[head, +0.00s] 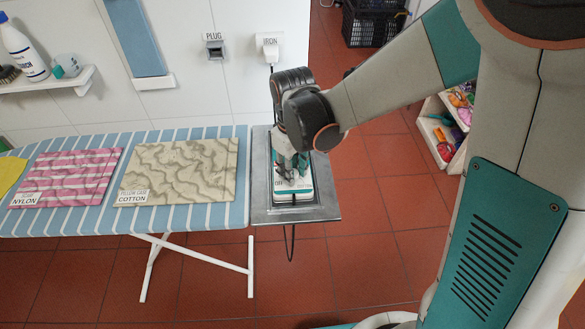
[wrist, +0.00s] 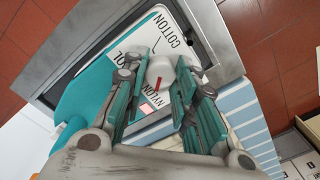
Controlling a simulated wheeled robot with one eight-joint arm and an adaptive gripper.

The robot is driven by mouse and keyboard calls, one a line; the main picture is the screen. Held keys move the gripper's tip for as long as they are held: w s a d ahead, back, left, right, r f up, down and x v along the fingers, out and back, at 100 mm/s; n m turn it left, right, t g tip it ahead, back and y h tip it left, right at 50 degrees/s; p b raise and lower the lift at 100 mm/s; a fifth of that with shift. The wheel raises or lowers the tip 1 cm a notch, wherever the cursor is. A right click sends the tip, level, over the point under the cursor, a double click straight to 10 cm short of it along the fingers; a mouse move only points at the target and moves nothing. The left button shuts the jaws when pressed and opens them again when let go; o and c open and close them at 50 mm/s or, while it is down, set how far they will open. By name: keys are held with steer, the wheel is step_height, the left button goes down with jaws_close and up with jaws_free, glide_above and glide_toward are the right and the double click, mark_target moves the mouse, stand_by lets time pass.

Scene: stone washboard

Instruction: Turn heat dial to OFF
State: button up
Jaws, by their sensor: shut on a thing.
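The iron (head: 305,190) rests on a grey metal plate at the right end of the ironing board. Its teal and white body also shows in the wrist view (wrist: 85,98). The white heat dial (wrist: 160,68) sits between my gripper's fingers (wrist: 160,88), which are shut on it. The dial's red mark (wrist: 158,84) lies on the side toward the NYLON label. COTTON and part of another word, "OL", are readable around the dial. In the head view, my gripper (head: 291,166) comes down onto the iron from above and hides the dial.
The metal plate (head: 325,207) surrounds the iron. A pillow case (head: 195,165) labelled COTTON and a pink striped cloth (head: 75,172) labelled NYLON lie on the board. The iron's plug (head: 270,48) is in the wall, its cord hanging down. Red floor lies open in front.

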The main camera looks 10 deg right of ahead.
steer(key=n, duration=0.6)
steer(key=shift+n, duration=0.3)
steer(key=n, duration=0.6)
stand_by(0.4)
steer(key=o, duration=0.8)
